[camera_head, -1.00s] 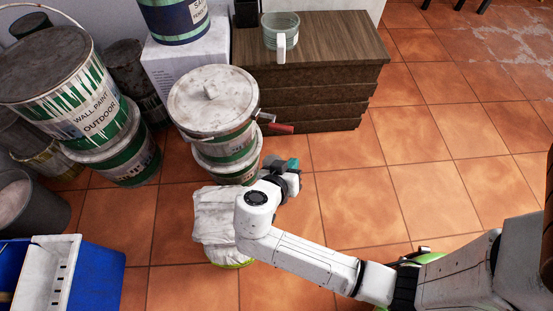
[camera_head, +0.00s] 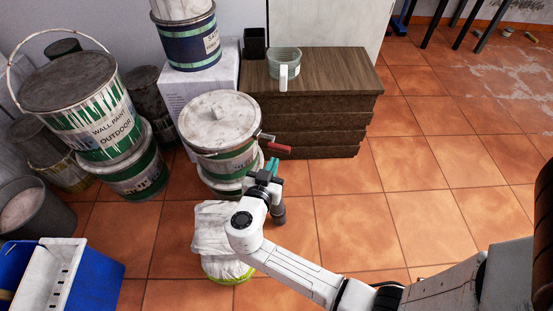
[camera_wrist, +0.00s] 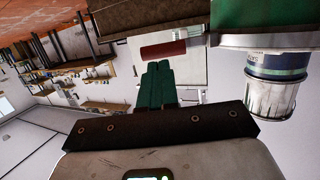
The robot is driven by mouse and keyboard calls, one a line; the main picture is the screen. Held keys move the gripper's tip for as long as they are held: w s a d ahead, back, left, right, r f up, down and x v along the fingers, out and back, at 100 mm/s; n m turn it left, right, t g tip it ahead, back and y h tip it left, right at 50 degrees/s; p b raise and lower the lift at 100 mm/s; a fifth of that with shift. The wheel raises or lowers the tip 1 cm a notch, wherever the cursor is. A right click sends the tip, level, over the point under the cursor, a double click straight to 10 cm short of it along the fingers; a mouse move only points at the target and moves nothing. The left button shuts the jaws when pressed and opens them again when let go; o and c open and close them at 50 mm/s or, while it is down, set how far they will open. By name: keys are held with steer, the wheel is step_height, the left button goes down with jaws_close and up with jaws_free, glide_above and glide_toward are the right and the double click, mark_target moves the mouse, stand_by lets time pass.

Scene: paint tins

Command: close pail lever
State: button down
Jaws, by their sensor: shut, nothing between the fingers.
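The pail (camera_head: 220,135) is a white and green tin with a pale, stained lid, stacked on another tin. Its lever has a red handle (camera_head: 277,148) that sticks out to the right from the pail's upper side on a metal piece. My gripper (camera_head: 272,165) has teal fingers and is shut and empty, just below the red handle in the head view. The green pail side (camera_wrist: 260,14) shows at the upper right there.
Large paint tins (camera_head: 85,105) stand at left. A white bag (camera_head: 215,232) lies in front of the stack. The tiled floor (camera_head: 360,215) at right is clear.

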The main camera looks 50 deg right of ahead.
mark_target(289, 148)
steer(key=shift+b+x, duration=0.35)
steer(key=shift+x, duration=1.7)
steer(key=shift+s+d, duration=0.1)
steer(key=d+n+t+y+b, duration=0.1)
steer(key=t, duration=0.1)
steer(key=s+d+n+t+y+b, duration=0.1)
steer(key=n, duration=0.1)
steer(key=shift+d+f+t, duration=0.15)
steer(key=shift+d+t, duration=0.2)
steer(key=shift+t, duration=0.05)
steer(key=shift+d+n+t+y+b, duration=0.35)
steer(key=shift+d+n+t+y, duration=0.35)
steer(key=shift+d+n+t, duration=0.15)
steer(key=w+d+n+t+y+p, duration=0.2)
steer(key=w+d, duration=0.2)
steer(key=d, duration=0.4)
steer(key=shift+w+d+n+y, duration=0.3)
steer(key=shift+w+n, duration=0.05)
steer(key=shift+w, duration=0.05)
